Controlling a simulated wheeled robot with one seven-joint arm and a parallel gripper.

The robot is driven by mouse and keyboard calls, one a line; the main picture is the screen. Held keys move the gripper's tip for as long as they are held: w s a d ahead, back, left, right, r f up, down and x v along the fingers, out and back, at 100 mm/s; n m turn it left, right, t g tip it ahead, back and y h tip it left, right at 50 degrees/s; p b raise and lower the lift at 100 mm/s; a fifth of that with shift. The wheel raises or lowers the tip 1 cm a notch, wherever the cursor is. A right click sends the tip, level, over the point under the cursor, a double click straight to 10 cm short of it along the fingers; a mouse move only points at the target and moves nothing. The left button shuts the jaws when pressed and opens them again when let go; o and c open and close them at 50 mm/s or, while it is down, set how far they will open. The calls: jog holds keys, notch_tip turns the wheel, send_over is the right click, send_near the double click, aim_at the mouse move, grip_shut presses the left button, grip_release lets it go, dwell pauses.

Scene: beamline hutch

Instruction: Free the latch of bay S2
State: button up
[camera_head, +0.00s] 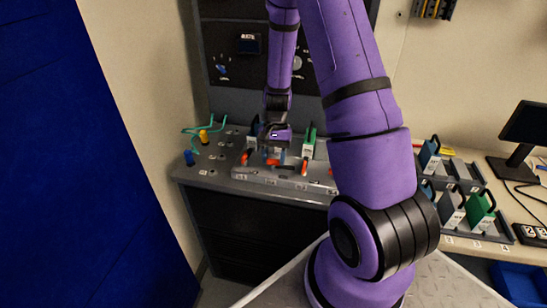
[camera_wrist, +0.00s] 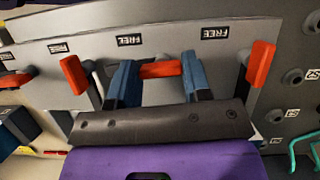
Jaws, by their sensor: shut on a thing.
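The bay rack (camera_head: 240,173) stands on the dark bench, with orange-red latch levers along its front. My gripper (camera_head: 274,156) reaches down to it near the second lever from the left. In the wrist view its two blue fingers (camera_wrist: 161,80) stand either side of an orange-red latch (camera_wrist: 160,70) and are shut on it. A "FREE" label (camera_wrist: 129,40) is on the plate beyond, upside down in this view. Other orange-red levers stand on the left (camera_wrist: 73,75) and right (camera_wrist: 261,63), outside the fingers. The bay number of the held latch is too small to read.
A green-handled module (camera_head: 309,145) stands in the rack right of my gripper. Green hooked leads (camera_head: 204,127) and blue and yellow plugs are at the left end of the bench. A module holder (camera_head: 462,178) and a monitor (camera_head: 526,124) stand on the right-hand table.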

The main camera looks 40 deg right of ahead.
jog(key=shift+m, duration=0.3)
dwell(0.4)
jog(key=o, duration=0.9)
jog(key=v, duration=1.1)
jog(key=shift+s, duration=0.15)
